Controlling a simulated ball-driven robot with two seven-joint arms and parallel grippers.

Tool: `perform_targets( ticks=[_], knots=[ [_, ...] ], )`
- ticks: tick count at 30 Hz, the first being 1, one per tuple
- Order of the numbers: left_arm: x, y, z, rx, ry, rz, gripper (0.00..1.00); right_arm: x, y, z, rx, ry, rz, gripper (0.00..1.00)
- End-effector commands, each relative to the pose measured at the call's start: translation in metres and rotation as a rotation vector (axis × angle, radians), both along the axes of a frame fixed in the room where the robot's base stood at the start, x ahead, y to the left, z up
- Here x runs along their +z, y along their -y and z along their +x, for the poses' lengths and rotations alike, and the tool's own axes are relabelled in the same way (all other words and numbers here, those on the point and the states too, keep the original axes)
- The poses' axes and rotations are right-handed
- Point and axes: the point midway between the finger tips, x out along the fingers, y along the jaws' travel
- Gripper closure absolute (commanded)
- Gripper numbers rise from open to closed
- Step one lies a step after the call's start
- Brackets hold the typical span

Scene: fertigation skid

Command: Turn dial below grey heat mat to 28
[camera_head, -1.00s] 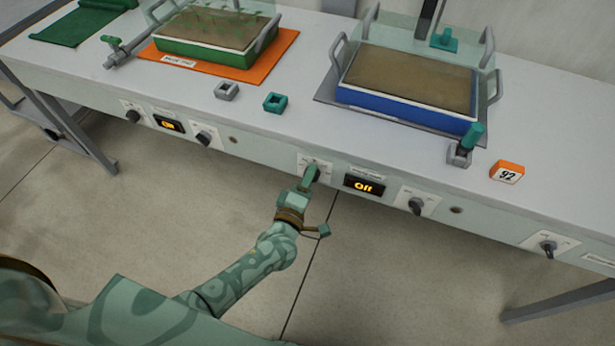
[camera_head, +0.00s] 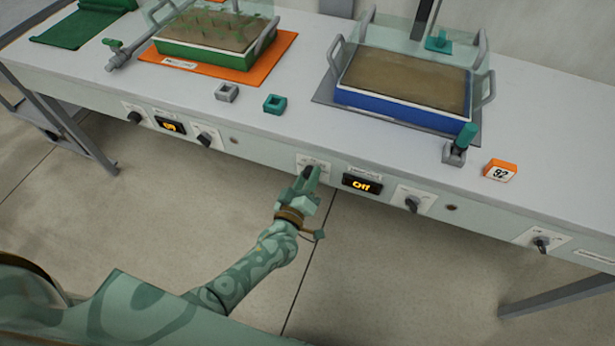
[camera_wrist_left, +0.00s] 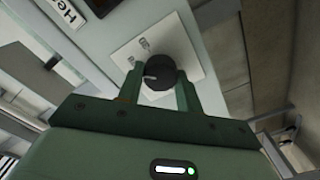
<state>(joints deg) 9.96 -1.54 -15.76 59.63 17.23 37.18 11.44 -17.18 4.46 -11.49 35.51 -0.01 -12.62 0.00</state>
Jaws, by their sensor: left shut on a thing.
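The grey heat mat (camera_head: 324,90) lies on the bench under a blue tray (camera_head: 402,107). On the bench's front panel below it is a black dial (camera_wrist_left: 158,72) on a white label plate (camera_head: 313,161). My left gripper (camera_head: 308,178) is at this dial. In the left wrist view its two green fingers (camera_wrist_left: 160,90) are on either side of the dial, shut on it. The display (camera_head: 362,184) right of the dial reads "Off". My right gripper is not in view.
Another knob (camera_head: 412,203) is right of the display, and a further one (camera_head: 541,243) sits farther right. An orange mat (camera_head: 282,48) with a green tray (camera_head: 210,51) is at left. An orange block marked 92 (camera_head: 501,170) stands near the bench edge.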

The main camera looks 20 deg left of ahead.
Motion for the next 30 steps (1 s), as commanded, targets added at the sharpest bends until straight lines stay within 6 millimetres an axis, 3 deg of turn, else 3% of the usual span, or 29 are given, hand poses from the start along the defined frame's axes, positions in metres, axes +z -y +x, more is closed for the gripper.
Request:
perform_targets(
  ticks=[12, 13, 15, 25, 30],
  knots=[
    [-0.002, 0.001, -0.001, -0.002, -0.006, 0.009, 0.87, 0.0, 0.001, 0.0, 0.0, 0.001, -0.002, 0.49],
    [-0.002, 0.001, -0.001, -0.002, -0.006, 0.008, 0.62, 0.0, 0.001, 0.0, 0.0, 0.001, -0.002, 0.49],
    [-0.002, 0.001, -0.001, -0.002, -0.005, 0.008, 0.43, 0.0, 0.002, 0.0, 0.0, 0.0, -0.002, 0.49],
    [-0.001, 0.0, -0.003, -0.001, -0.002, 0.007, 0.43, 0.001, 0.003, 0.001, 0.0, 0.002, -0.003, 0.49],
    [0.002, -0.001, -0.027, -0.001, -0.002, 0.008, 0.43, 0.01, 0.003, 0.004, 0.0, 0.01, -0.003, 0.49]
  ],
)
